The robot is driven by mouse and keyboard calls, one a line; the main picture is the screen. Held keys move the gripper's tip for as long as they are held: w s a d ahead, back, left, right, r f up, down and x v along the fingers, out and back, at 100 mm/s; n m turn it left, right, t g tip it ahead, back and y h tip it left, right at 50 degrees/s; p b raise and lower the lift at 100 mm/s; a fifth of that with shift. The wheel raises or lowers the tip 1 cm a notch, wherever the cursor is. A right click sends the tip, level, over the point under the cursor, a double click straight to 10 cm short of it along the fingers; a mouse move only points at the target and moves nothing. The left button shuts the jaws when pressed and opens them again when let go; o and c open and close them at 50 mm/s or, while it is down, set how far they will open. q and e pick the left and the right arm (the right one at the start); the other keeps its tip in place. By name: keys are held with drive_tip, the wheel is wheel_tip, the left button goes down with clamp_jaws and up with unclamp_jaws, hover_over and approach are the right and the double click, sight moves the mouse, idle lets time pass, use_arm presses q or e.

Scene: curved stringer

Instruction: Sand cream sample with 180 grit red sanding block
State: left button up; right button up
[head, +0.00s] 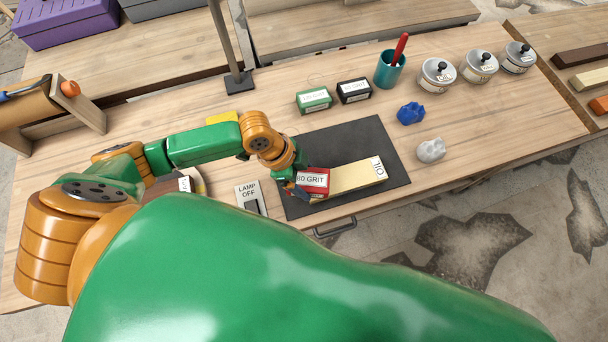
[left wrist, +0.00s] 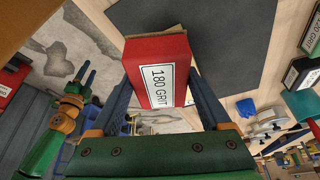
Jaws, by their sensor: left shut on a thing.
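The red 180 grit sanding block (head: 312,180) is at the left end of the cream sample (head: 352,179), overlapping it in the head view; I cannot tell if they touch. The sample, labelled OIL at its right end, lies on a dark mat (head: 345,140). My left gripper (head: 298,187) is shut on the red block. The left wrist view shows the block (left wrist: 158,70) between its two fingers, label facing the camera. My right gripper (left wrist: 84,76) shows in the left wrist view, away from the mat, fingers apart and empty.
Behind the mat stand a green block (head: 314,99), a black block (head: 354,91) and a teal cup (head: 390,70). Several tins stand at the back right. A lamp switch (head: 250,197) is left of the mat.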

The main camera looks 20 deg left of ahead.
use_arm(q)
drive_tip(key=shift+r+p, duration=0.35)
drive_tip(key=shift+r, duration=0.35)
drive_tip(key=shift+a+r, duration=0.15)
drive_tip(key=shift+r, duration=0.65)
drive_tip(key=shift+s+r, duration=0.15)
drive_tip(key=shift+r, duration=0.15)
use_arm(e)
drive_tip(key=shift+s+a+r, duration=0.1)
drive_tip(key=shift+s+r, duration=0.65)
drive_tip(key=shift+r, duration=0.1)
use_arm(q)
drive_tip(key=shift+f, duration=0.1)
use_arm(e)
drive_tip(key=shift+w, duration=0.1)
